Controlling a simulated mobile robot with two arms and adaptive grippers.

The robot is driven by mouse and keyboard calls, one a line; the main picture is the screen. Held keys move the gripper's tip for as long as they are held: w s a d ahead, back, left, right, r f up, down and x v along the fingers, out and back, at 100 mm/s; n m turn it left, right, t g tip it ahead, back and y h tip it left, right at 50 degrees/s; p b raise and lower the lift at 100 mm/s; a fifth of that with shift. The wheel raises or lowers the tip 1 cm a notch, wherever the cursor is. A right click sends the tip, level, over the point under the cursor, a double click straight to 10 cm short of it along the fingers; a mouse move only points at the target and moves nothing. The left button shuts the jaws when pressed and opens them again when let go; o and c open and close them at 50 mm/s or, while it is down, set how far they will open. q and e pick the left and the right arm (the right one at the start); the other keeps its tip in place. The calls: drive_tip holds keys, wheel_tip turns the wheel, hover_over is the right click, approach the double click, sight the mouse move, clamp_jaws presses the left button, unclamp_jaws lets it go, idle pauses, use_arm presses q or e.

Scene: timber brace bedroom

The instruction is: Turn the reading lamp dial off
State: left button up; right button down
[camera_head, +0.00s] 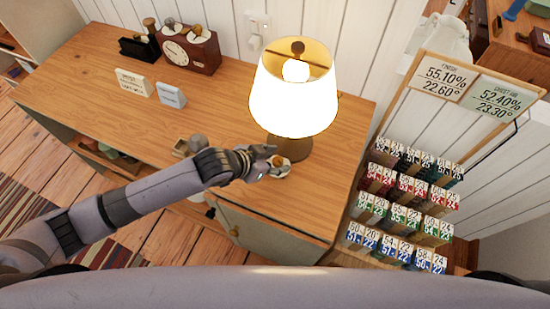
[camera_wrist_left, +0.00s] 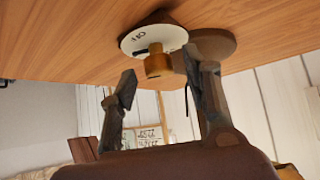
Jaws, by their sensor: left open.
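The reading lamp (camera_head: 295,100) stands lit on the wooden dresser top, with a white shade and a dark round base (camera_head: 293,149). At the front of its base is the dial, a pale disc with a brass knob (camera_head: 278,160). In the left wrist view the disc (camera_wrist_left: 138,41) carries dark lettering that appears to be an inverted "ON", and the brass knob (camera_wrist_left: 157,64) sticks out from it. My left gripper (camera_head: 277,166) is at the dial. Its two fingers (camera_wrist_left: 160,78) are apart, one on each side of the knob; contact cannot be told. My right gripper is not in view.
A wooden clock (camera_head: 190,50) and two small cards (camera_head: 133,83) stand at the back left of the dresser top (camera_head: 80,65). A small box (camera_head: 183,147) lies near my left forearm. A rack of numbered blocks (camera_head: 405,205) stands to the right.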

use_arm(q)
drive_tip(key=shift+f, duration=0.1)
clamp_jaws()
idle(0.6)
